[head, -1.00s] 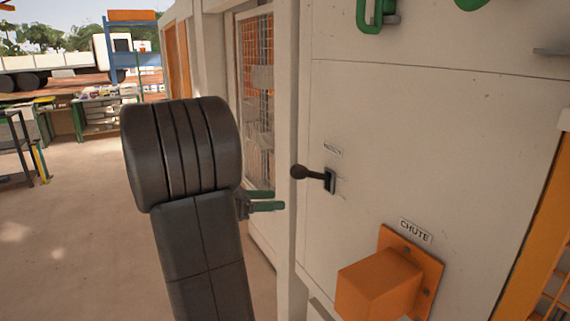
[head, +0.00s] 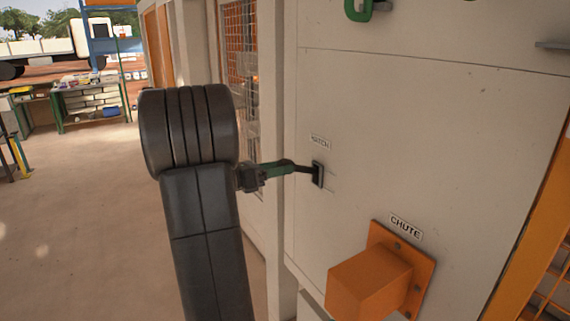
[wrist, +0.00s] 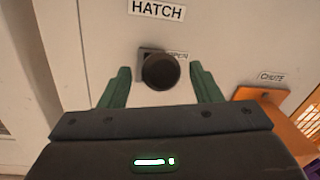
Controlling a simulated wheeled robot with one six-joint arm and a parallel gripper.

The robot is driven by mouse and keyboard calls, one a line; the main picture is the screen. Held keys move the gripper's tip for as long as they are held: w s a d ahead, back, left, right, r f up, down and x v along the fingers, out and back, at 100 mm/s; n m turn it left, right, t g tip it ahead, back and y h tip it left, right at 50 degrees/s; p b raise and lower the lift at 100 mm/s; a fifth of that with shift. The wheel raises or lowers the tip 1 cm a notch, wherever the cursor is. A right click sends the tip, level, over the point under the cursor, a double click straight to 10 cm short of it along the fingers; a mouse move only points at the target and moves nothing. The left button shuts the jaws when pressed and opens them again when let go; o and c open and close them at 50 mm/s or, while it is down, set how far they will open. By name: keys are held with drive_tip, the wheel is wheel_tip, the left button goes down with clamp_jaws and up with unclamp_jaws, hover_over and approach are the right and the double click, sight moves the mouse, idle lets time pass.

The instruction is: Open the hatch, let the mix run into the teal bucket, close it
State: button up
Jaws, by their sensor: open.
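The hatch lever (head: 305,169) is a dark handle on the pale panel, under a small HATCH label (head: 319,142). In the wrist view its round black knob (wrist: 161,71) sits between the two green fingers. My gripper (head: 287,166) is at the lever's outer end, with its fingers on either side of the knob. It is open, with a gap visible on both sides of the knob in the wrist view. The orange chute (head: 368,282) sticks out of the panel below and to the right. The teal bucket is not in view.
A CHUTE label (head: 405,227) is above the chute. A mesh window (head: 241,62) is left of the panel. Open floor (head: 85,215) and a workbench (head: 92,105) lie to the left.

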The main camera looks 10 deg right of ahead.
sight(300, 168)
drive_tip(key=shift+x, duration=1.25)
drive_tip(key=shift+c, duration=0.5)
